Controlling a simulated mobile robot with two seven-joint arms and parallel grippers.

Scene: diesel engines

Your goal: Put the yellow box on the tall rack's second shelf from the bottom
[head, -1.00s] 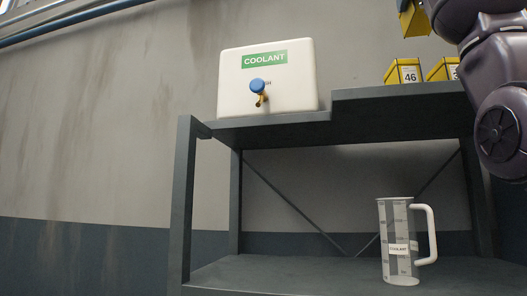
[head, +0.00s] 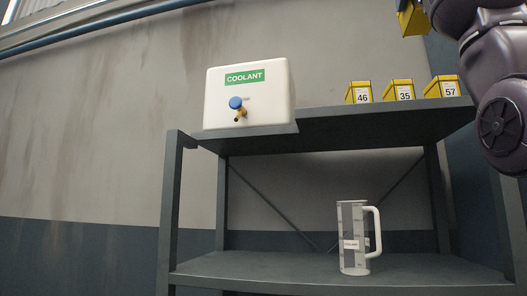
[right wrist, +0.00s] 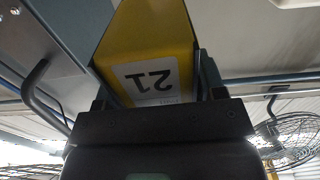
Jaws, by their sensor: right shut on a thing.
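A yellow box (head: 414,19) shows partly at the top right edge of the head view. My right gripper (right wrist: 158,97) is shut on it. In the right wrist view the yellow box (right wrist: 150,30) fills the space between the fingers, with a white label reading 21, upside down. In the head view the right gripper is mostly cut off by the top edge. A dark grey rack (head: 205,270) stands ahead, with two levels showing; its foot is out of frame, so I cannot tell which shelves these are. My left gripper is not in view.
The upper level holds a white coolant tank (head: 245,95) and yellow boxes labelled 46 (head: 358,93), 35 (head: 398,91) and 57 (head: 441,88). The lower level holds a clear jug (head: 353,240) and is bare to its left. Rack posts (head: 170,210) flank the opening.

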